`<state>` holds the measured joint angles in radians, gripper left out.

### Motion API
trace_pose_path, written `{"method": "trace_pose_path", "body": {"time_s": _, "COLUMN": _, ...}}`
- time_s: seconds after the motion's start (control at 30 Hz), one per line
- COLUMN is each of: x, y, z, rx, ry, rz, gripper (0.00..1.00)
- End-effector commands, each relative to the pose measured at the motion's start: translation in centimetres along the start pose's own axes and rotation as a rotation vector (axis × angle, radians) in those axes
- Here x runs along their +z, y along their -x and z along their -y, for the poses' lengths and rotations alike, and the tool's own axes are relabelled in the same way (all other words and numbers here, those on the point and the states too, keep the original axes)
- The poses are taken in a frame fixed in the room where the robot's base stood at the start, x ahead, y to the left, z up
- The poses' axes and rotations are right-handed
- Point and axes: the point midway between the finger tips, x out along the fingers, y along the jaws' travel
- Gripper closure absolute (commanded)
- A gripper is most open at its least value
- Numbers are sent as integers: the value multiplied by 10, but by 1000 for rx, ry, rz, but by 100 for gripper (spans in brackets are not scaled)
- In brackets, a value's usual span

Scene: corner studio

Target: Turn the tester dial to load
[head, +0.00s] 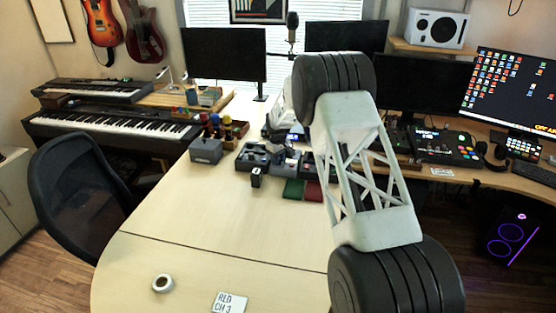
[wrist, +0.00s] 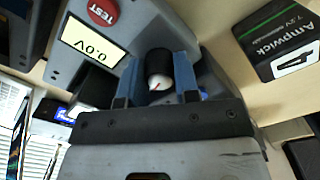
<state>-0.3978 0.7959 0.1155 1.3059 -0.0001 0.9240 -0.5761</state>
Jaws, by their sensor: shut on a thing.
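The tester (wrist: 135,28) is a grey box seen in the wrist view, with a red TEST button (wrist: 103,11) and a yellow display (wrist: 93,46) reading 0.0V. Its dial (wrist: 159,84) has a dark body and a pale face with a small red mark. My gripper (wrist: 157,70) has its two blue fingers on either side of the dial and is shut on it. The position labels around the dial are hidden or unreadable, so the setting cannot be told. In the head view my arm covers much of this area.
A black Ampwick 7.2V battery (wrist: 283,42) stands close beside the tester; it also shows in the head view (head: 256,177). A tape roll (head: 162,283) and a label card (head: 230,302) lie on the otherwise clear front desk.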

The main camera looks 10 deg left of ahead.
Motion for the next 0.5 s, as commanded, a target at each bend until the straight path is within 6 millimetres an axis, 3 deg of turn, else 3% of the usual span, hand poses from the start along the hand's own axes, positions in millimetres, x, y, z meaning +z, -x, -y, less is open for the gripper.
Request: {"method": "trace_pose_path", "body": {"time_s": 0.5, "x": 1, "y": -2, "z": 0, "rx": -1, "ry": -490, "rz": 2, "gripper": 94}}
